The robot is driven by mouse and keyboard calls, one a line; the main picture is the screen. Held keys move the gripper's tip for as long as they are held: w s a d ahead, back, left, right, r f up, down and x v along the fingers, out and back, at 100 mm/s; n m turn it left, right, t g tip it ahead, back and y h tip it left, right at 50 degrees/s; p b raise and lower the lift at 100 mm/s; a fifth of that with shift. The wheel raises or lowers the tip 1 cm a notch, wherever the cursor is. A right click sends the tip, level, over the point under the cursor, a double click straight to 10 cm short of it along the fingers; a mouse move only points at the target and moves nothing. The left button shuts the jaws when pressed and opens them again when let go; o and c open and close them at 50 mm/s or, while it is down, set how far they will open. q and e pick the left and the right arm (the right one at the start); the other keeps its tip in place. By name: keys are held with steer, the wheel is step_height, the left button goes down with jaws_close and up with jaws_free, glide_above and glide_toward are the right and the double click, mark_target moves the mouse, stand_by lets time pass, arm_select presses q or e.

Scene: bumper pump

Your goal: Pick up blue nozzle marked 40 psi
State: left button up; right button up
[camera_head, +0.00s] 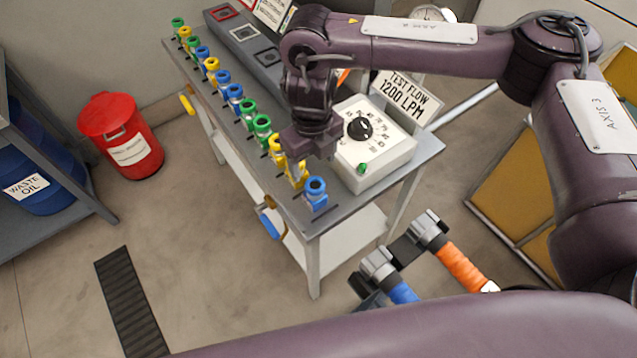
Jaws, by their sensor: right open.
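A row of small nozzles in blue, green and yellow stands along the left edge of the grey bench (429,153). Blue nozzles include the front one (316,193) at the near corner and several farther back, such as one in mid-row (234,95) and one near the far end (202,53). Their psi markings are too small to read. My right gripper (312,148) points down over the near part of the row, just above and behind a yellow nozzle (297,176). It is open, with no nozzle seen in it. My left gripper is out of view.
A white dial box (375,160) with a black knob stands right of the gripper. A "TEST FLOW 1200 LPM" sign (407,95) is behind it. A red bin (121,132) and a shelf with blue drums (42,190) are at left.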

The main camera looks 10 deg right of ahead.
mark_target(313, 184)
step_height(313, 184, down, 5)
steer(key=b, duration=0.4)
steer(key=shift+r, duration=0.15)
step_height(313, 184, down, 4)
steer(key=shift+r+b, duration=0.25)
steer(key=shift+b, duration=0.25)
step_height(313, 184, down, 5)
steer(key=shift+s+d+f, duration=0.1)
steer(key=shift+d, duration=0.05)
steer(key=c, duration=1.1)
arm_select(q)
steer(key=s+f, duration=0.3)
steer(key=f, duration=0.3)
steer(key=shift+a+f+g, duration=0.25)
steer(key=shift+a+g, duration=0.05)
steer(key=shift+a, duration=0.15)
arm_select(e)
steer(key=shift+c, duration=0.6)
